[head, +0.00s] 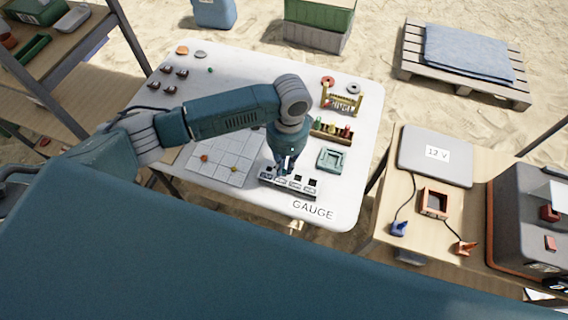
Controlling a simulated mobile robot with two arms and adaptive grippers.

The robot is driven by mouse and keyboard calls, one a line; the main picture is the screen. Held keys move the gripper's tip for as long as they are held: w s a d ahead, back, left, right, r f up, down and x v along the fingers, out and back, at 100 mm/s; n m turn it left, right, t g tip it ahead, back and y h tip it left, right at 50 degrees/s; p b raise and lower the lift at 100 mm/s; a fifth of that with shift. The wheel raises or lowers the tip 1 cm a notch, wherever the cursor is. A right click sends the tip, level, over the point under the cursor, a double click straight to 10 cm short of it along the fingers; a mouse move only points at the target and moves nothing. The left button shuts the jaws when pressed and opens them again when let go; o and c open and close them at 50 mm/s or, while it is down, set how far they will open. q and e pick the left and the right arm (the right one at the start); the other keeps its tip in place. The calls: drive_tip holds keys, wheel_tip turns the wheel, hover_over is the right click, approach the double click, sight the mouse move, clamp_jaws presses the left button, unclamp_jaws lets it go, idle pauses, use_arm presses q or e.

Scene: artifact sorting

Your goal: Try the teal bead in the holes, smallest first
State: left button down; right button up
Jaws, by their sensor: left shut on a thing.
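The gauge (301,188) is a pale grey bar with a row of dark holes at the front of the white table, beside a printed GAUGE label (312,210). My left gripper (287,167) points down at the left part of the gauge. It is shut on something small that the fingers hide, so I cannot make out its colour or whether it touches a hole. A tiny teal-green dot (210,70), possibly a bead, lies at the table's back left. My right gripper is not in view.
Behind the gauge stand a teal square tray (331,159), a rack with coloured pieces (344,136) and a yellow frame (343,101). A gridded mat (227,160) lies left of the gripper. Brown pieces (168,89) sit at back left. The table's back middle is clear.

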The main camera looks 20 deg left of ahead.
sight(284, 169)
use_arm(q)
drive_tip(key=c, duration=1.4)
unclamp_jaws()
drive_tip(key=shift+o, duration=0.7)
drive_tip(key=shift+r+p, duration=3.05)
drive_tip(key=shift+p, duration=0.3)
drive_tip(key=shift+f, duration=0.1)
